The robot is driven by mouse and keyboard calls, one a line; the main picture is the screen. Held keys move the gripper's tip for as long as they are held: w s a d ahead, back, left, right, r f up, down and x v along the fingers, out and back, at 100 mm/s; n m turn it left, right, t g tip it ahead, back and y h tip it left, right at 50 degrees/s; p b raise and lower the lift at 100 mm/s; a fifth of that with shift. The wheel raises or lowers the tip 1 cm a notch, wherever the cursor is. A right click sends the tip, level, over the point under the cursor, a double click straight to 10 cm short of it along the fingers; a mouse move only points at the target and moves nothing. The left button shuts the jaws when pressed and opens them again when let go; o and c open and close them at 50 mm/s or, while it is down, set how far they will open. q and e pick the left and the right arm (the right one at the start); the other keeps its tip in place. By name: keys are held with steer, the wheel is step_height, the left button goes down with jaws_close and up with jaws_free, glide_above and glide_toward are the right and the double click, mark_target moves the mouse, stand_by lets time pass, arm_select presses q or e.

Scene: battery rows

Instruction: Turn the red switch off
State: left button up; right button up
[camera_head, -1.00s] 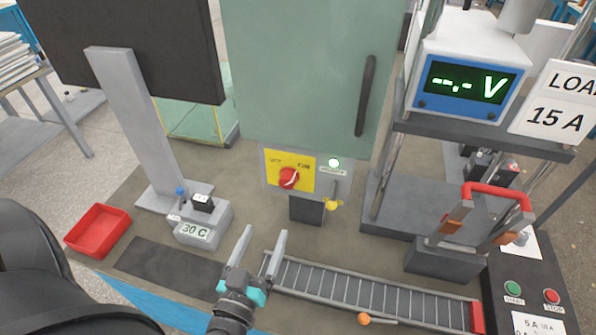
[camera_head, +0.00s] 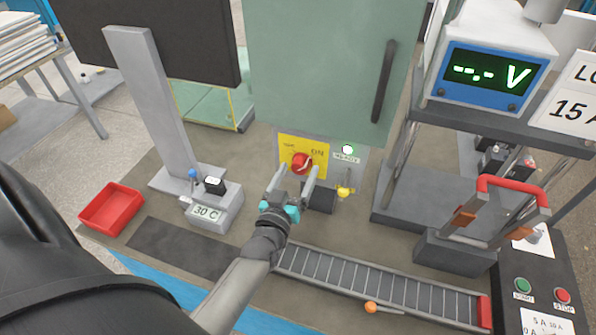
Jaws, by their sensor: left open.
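The red switch (camera_head: 302,163) is a round red knob with a pale pointer mark on a yellow plate (camera_head: 318,148), low on the front of the green cabinet (camera_head: 325,60). The pointer leans up and right, toward the right-hand label on the plate. My left gripper (camera_head: 293,176) is open just below and in front of the knob, its two fingers pointing up toward it. The fingers look apart from the knob, though the exact gap is hard to tell. My right gripper is not in view.
A lit indicator (camera_head: 348,149) and yellow padlock-like piece (camera_head: 345,192) are right of the switch. A roller conveyor (camera_head: 375,288) lies below. A 30 C block (camera_head: 213,208) and red tray (camera_head: 112,208) are left. A red-handled device (camera_head: 455,250) stands right.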

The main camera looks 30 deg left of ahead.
arm_select(q)
steer(key=shift+w+a, duration=0.1)
steer(key=shift+w, duration=0.3)
jaws_close()
stand_by(0.5)
